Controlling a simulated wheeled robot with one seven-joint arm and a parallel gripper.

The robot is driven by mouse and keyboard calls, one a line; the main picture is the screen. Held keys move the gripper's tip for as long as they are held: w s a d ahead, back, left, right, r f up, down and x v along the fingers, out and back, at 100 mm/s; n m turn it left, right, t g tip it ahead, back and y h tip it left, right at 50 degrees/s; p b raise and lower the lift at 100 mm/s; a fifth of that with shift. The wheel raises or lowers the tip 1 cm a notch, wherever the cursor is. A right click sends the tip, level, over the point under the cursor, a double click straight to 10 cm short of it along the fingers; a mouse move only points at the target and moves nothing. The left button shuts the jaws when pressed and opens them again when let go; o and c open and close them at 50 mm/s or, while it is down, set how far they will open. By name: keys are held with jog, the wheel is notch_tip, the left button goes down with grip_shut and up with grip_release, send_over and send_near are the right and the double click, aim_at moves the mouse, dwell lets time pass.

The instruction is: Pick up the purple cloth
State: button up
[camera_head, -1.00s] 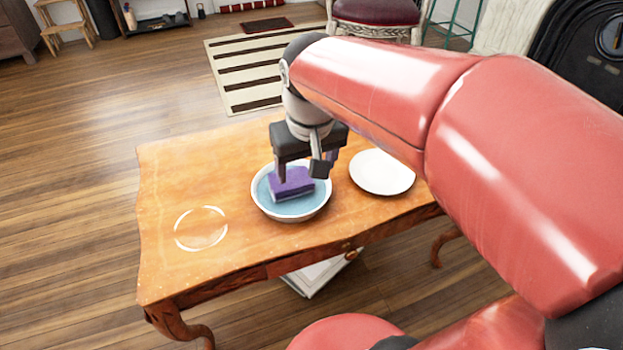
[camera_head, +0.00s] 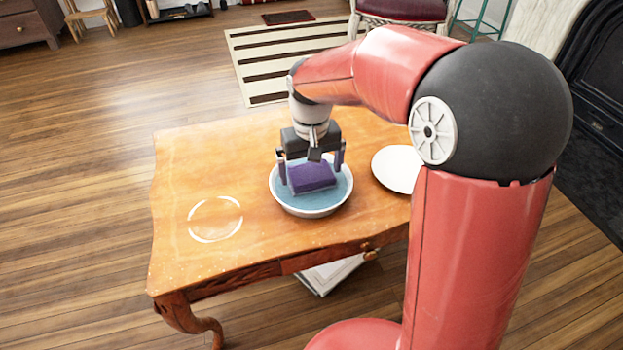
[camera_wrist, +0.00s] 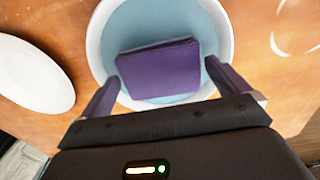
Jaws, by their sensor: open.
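The purple cloth (camera_head: 312,178) is a folded, block-like piece in a white bowl (camera_head: 313,211) with a blue inside, on the wooden table. The wrist view shows the cloth (camera_wrist: 159,69) lying flat in the bowl (camera_wrist: 226,28). My gripper (camera_head: 311,177) is directly above the bowl, pointing down. Its fingers are spread, one on each side of the cloth. In the wrist view the fingertips (camera_wrist: 160,72) reach over the bowl near the cloth's left and right edges, with no clear grip on it.
A white plate (camera_head: 394,169) stands on the table (camera_head: 250,160) right of the bowl, partly behind my arm. A pale ring mark (camera_head: 215,236) is on the tabletop at left. The table's left part is otherwise clear. A striped rug (camera_head: 272,70) lies on the floor behind.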

aim_at(311, 172)
jog(key=shift+f, duration=0.75)
jog(key=c, duration=0.8)
jog(key=shift+o, duration=0.2)
jog(key=shift+r, duration=0.2)
notch_tip(311, 172, up, 20)
jog(key=p, duration=0.3)
jog(key=shift+f, duration=0.15)
jog(key=o, duration=0.4)
jog(key=shift+c, duration=1.3)
